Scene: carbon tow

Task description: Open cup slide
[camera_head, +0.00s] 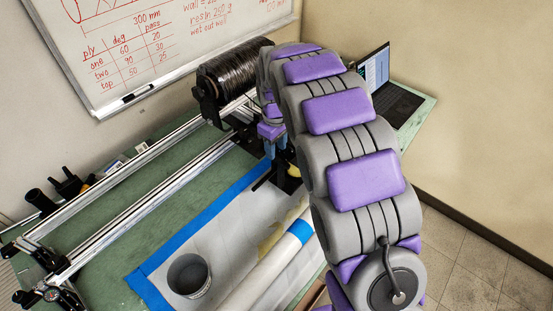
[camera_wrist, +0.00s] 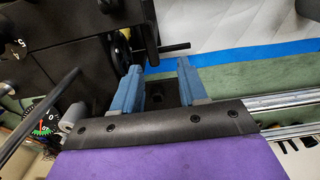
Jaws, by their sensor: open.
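My gripper (camera_head: 275,150) reaches to the black carriage at the far end of the rails, its blue fingers pointing down. In the wrist view my gripper (camera_wrist: 160,75) is open, its two blue fingers apart with no object clearly held between them. Black machine parts (camera_wrist: 75,50) lie close by the left finger, and a short black rod (camera_wrist: 172,48) sticks out beyond the fingertips. I cannot tell which of these parts is the cup slide. A grey cup (camera_head: 188,275) stands upright on the covered bench, well away from my gripper.
A spool of black tow (camera_head: 235,78) sits above the aluminium rails (camera_head: 140,185). Blue tape (camera_head: 195,222) edges the bench sheet, and a pale roll (camera_head: 270,268) lies near the cup. A laptop (camera_head: 385,88) stands at right. A dial (camera_wrist: 42,130) is at lower left.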

